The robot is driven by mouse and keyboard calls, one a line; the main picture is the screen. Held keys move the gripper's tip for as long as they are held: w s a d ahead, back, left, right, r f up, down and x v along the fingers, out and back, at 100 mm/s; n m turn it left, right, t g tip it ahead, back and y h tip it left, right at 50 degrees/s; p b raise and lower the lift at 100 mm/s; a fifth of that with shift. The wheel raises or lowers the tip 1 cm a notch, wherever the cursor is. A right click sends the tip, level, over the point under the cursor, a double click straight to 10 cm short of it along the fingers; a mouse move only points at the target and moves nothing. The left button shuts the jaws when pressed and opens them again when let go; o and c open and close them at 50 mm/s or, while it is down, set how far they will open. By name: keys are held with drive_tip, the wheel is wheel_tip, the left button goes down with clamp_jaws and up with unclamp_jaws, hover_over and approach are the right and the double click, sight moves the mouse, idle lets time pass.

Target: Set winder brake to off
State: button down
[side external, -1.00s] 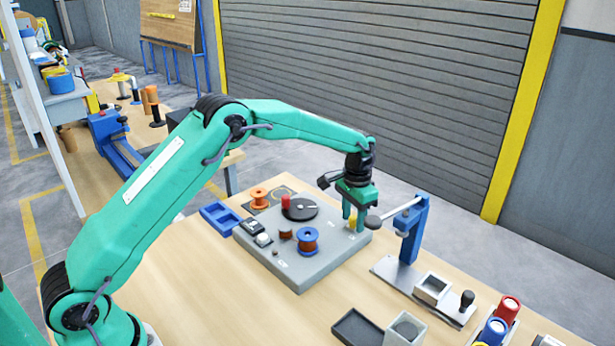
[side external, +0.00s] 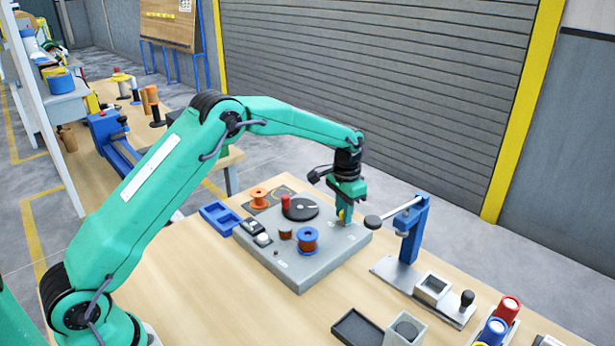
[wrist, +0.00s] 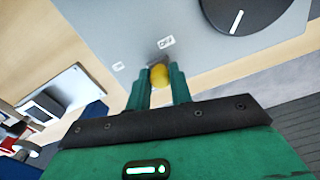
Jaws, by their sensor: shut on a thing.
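The winder brake shows as a yellow knob (wrist: 159,75) in the wrist view, between the two green fingers of my gripper (wrist: 160,88). My gripper is shut on it. A white label reading OFF (wrist: 166,42) lies just beyond the knob; a second small label (wrist: 118,66) to the left is too small to read. In the side external view my gripper (side external: 347,212) is at the right back of the grey winder box (side external: 300,270), and only a bit of the yellow knob (side external: 341,214) shows. The fingers hide the knob's base.
A black disc (side external: 300,208) with a white mark, a red knob (side external: 286,202) and a copper spool (side external: 307,240) are on the box. A blue stand (side external: 412,230) with a lever stands close to the right of my gripper.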

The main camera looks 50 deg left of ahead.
sight(342, 210)
drive_tip(key=c, duration=1.3)
unclamp_jaws()
drive_tip(key=shift+a, duration=0.25)
drive_tip(key=shift+o, duration=0.2)
drive_tip(key=shift+r, duration=0.15)
wheel_tip(342, 210, up, 7)
drive_tip(key=shift+f, duration=0.1)
drive_tip(key=shift+r, duration=0.4)
